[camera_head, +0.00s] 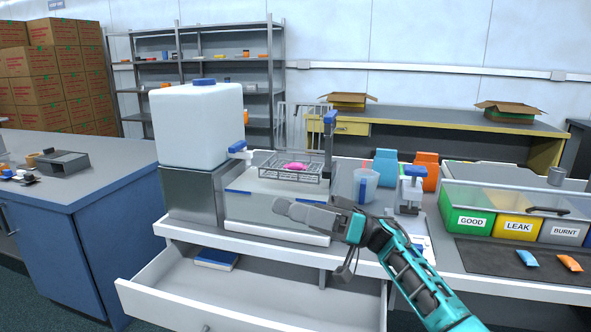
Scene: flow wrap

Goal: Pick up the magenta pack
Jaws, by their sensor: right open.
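The magenta pack (295,166) lies in a grey wire basket (268,172) on top of a white, box-like unit (262,205) on the bench. The basket's bars partly cover it. My right gripper (284,208) comes in from the lower right on a teal arm. Its fingers point left, in front of the white unit and lower in the picture than the pack. It is open and apart from the pack, and nothing shows between its fingers. My left gripper is not in view.
A white tank (197,124) stands left of the basket. A clear jug (365,185) and a small white-and-blue device (411,187) stand to the right. Bins marked GOOD, LEAK and BURNT stand farther right, behind a dark mat (490,256) with blue and orange packs. An open drawer (250,290) juts out below.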

